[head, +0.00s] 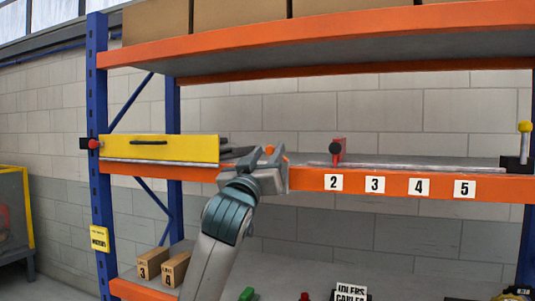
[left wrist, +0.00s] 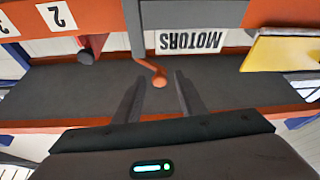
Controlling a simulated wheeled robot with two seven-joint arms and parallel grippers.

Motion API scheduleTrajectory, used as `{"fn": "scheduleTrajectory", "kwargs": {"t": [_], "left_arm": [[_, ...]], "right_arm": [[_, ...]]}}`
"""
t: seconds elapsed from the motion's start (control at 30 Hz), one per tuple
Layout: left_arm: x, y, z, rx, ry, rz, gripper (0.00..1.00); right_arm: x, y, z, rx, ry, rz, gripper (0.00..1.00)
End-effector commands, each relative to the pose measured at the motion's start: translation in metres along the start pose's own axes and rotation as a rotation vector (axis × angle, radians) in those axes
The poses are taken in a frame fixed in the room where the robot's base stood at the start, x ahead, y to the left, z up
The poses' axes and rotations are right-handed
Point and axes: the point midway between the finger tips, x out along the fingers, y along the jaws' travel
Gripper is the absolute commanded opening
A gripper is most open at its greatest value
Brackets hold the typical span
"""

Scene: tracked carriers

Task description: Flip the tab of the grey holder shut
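The grey holder (left wrist: 137,32) shows as a narrow grey upright at the top of the left wrist view. Its tab, an orange arm with a round orange end (left wrist: 159,82), sticks out at an angle towards my left gripper (left wrist: 157,82). The gripper is open, with one finger on each side of the round end; I cannot tell whether they touch it. In the head view the left gripper (head: 265,156) is at the middle shelf's front edge and hides most of the holder. An orange end (head: 269,149) shows between its fingers. My right gripper is not in view.
A yellow panel (head: 160,150) stands on the shelf to the left. A red holder (head: 338,152) with a black knob and a black holder (head: 514,165) with a yellow knob are to the right, along a metal rail (head: 430,167). The orange shelf above (head: 330,29) carries boxes.

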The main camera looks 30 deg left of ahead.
Motion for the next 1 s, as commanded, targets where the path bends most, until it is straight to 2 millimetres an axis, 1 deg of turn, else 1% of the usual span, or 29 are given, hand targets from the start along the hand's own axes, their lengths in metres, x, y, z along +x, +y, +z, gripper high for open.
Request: {"fn": "scheduleTrajectory", "kwargs": {"t": [0.03, 0.07, 0.1, 0.2, 0.43, 0.63, 0.77, 1.0], "left_arm": [[0.000, 0.000, 0.000, 0.000, 0.000, 0.000, 0.37], [0.000, 0.000, 0.000, 0.000, 0.000, 0.000, 0.30], [0.000, 0.000, 0.000, 0.000, 0.000, 0.000, 0.20], [0.000, 0.000, 0.000, 0.000, 0.000, 0.000, 0.00], [0.000, 0.000, 0.000, -0.006, 0.000, -0.003, 0.00], [-0.001, -0.001, 0.002, -0.048, -0.001, -0.018, 0.00], [-0.001, -0.001, 0.003, -0.104, 0.000, -0.039, 0.00], [-0.003, -0.003, 0.007, -0.257, 0.000, -0.101, 0.00]], "right_arm": [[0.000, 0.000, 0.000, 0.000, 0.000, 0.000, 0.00], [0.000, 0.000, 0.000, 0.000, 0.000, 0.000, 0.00], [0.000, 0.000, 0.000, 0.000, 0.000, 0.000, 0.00], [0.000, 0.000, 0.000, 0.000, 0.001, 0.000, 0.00], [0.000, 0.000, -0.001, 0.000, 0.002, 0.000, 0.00], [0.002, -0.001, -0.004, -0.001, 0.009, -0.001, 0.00], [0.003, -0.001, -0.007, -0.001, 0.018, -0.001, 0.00], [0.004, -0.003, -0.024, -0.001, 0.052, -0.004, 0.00]]}}
